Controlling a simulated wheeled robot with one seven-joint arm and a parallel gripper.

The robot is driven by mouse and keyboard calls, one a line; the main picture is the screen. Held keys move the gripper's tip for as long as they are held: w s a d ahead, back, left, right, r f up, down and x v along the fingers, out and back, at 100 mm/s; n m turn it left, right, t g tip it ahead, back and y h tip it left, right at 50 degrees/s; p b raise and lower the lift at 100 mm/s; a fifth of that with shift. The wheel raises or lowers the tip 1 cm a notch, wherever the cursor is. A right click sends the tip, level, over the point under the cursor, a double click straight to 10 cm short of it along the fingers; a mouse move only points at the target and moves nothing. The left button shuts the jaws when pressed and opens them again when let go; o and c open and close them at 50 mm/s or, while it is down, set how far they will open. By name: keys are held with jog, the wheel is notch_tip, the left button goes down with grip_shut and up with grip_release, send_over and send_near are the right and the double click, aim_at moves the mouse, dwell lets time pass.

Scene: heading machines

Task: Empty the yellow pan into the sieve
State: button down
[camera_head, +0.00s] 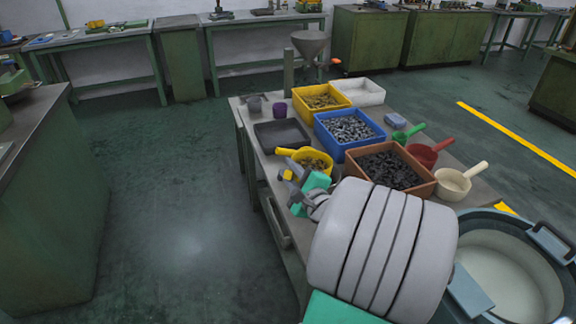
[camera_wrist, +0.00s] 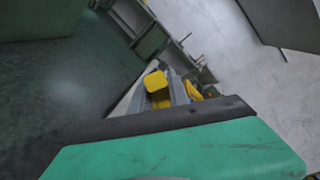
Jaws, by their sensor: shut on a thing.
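The yellow pan (camera_head: 312,163) is at the left side of the work table, with small brass-coloured parts inside. Its handle (camera_head: 284,151) points left. My gripper (camera_head: 288,174) is at the handle end and is shut on the yellow pan; my wrist hides part of the grip. The wrist view shows yellow between and beside the fingers (camera_wrist: 172,92). Whether the pan touches the table is unclear.
The table holds a yellow bin (camera_head: 302,112), a blue bin (camera_head: 330,146) and a brown bin (camera_head: 424,190) of parts. A black tray (camera_head: 282,136), green, red (camera_head: 422,155) and cream (camera_head: 452,186) scoops, and a grey funnel (camera_head: 309,43) are nearby. Open floor lies left.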

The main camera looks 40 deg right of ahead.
jog(key=w+d+r+m+g+y+p, duration=0.4)
jog(key=d+r+m+g+p, duration=0.25)
jog(key=p, duration=1.45)
jog(key=w+d+m+y+p, duration=0.1)
jog(key=w+d+m+y, duration=0.2)
jog(key=d, duration=0.6)
jog(key=shift+w+d+f, duration=0.35)
jog(key=shift+g, duration=0.25)
